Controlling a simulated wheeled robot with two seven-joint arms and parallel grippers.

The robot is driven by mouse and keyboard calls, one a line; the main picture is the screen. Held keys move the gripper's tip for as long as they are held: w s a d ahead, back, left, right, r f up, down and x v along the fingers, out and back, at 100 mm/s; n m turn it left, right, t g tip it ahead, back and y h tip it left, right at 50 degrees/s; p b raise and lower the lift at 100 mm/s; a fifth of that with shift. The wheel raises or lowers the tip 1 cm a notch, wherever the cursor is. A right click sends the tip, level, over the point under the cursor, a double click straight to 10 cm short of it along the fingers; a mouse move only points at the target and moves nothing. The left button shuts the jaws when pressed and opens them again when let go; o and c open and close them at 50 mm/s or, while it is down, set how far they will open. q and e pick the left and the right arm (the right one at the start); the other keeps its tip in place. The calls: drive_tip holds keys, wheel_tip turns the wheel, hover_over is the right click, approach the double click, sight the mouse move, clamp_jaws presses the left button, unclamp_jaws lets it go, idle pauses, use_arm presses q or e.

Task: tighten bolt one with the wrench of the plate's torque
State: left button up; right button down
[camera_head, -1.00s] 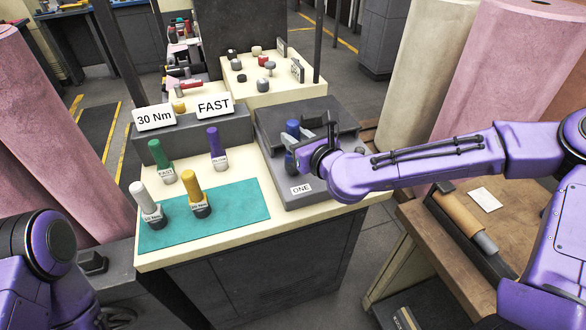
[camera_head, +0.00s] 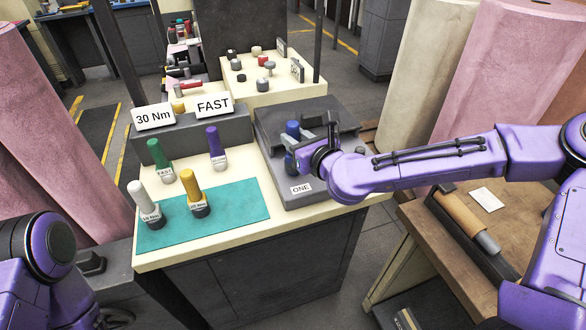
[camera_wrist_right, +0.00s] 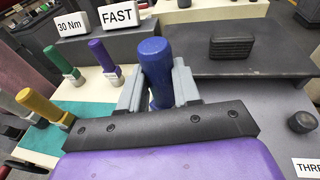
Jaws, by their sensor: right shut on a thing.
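My right gripper (camera_head: 292,152) is shut on a blue wrench (camera_head: 292,129). The blue wrench (camera_wrist_right: 155,70) stands upright between the fingers in the right wrist view, its lower end hidden. It is over the grey block, by the label ONE (camera_head: 300,189); bolt one is hidden. The plates read 30 Nm (camera_head: 154,116) and FAST (camera_head: 213,105). A green wrench (camera_head: 159,155), a purple wrench (camera_head: 215,147), a white wrench (camera_head: 142,200) and a yellow wrench (camera_head: 192,190) stand upright on the bench. My left arm shows at the lower left; its gripper is out of view.
A teal mat (camera_head: 238,203) lies under the white and yellow wrenches. In the right wrist view, a dark bolt head (camera_wrist_right: 301,122) stands by a label starting THRE (camera_wrist_right: 308,167). A side table (camera_head: 440,238) stands at the right. Large rolls stand behind.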

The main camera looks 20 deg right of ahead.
drive_tip(key=shift+f, duration=0.1)
idle(0.3)
drive_tip(key=shift+r+p, duration=0.6)
drive_tip(key=shift+r, duration=0.15)
drive_tip(key=shift+r+p, duration=2.05)
drive_tip(key=shift+r, duration=0.8)
